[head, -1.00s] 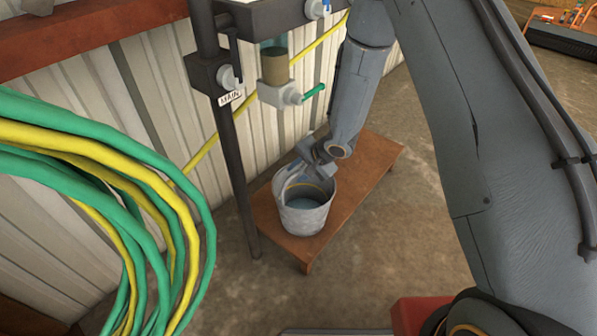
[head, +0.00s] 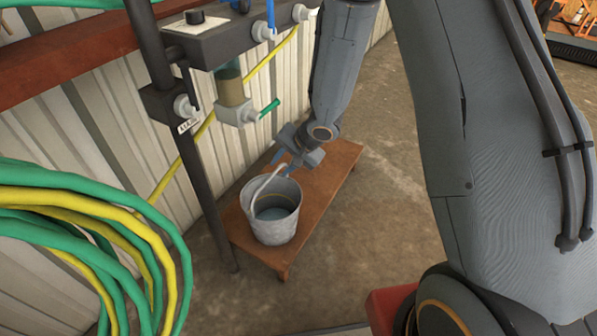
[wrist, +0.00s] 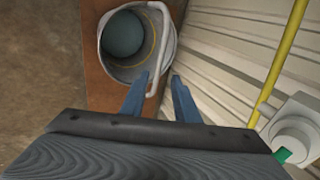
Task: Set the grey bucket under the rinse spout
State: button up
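The grey bucket (head: 275,228) stands upright on a low wooden bench, with a dull blue-green surface inside. Its pale handle (head: 264,184) is raised and leans over the rim. My gripper (head: 287,165) is just beyond the bucket's back rim. In the wrist view my gripper (wrist: 159,78) has its two blue fingers apart, with the handle (wrist: 153,82) running down between them; I see no firm contact. The bucket (wrist: 104,52) is ahead of the fingertips. A spout with a green tip (head: 269,108) hangs from the pipework behind the bucket; no rinse label is readable.
The wooden bench (head: 325,185) has free room right of the bucket. A dark post (head: 205,185) stands close on its left. Valves (head: 263,31) and a manifold hang above, by the corrugated wall. Coiled green and yellow hoses (head: 95,215) fill the left foreground.

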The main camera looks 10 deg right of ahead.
jog(key=s+d+r+n+h, duration=0.2)
jog(key=s+d+r, duration=0.1)
jog(key=r, duration=0.4)
jog(key=s+d+r+n+h, duration=0.2)
jog(key=d+r+h, duration=0.15)
jog(key=r, duration=0.45)
jog(key=s+r+n+g, duration=0.2)
jog(key=s+r, duration=0.3)
jog(key=s, duration=0.7)
jog(key=s+r+n+g+y, duration=0.1)
jog(key=s+r+n, duration=0.3)
jog(key=s, duration=0.9)
jog(key=shift+a+r+g, duration=0.45)
jog(key=shift+g, duration=0.25)
jog(key=shift+r+y, duration=0.1)
jog(key=shift+y, duration=0.15)
jog(key=d+r+m+p, duration=0.2)
jog(key=d+r+p, duration=0.7)
jog(key=p, duration=0.9)
jog(key=shift+d+r+m, duration=0.15)
jog(key=shift+r+m, duration=0.2)
jog(key=shift+m, duration=0.05)
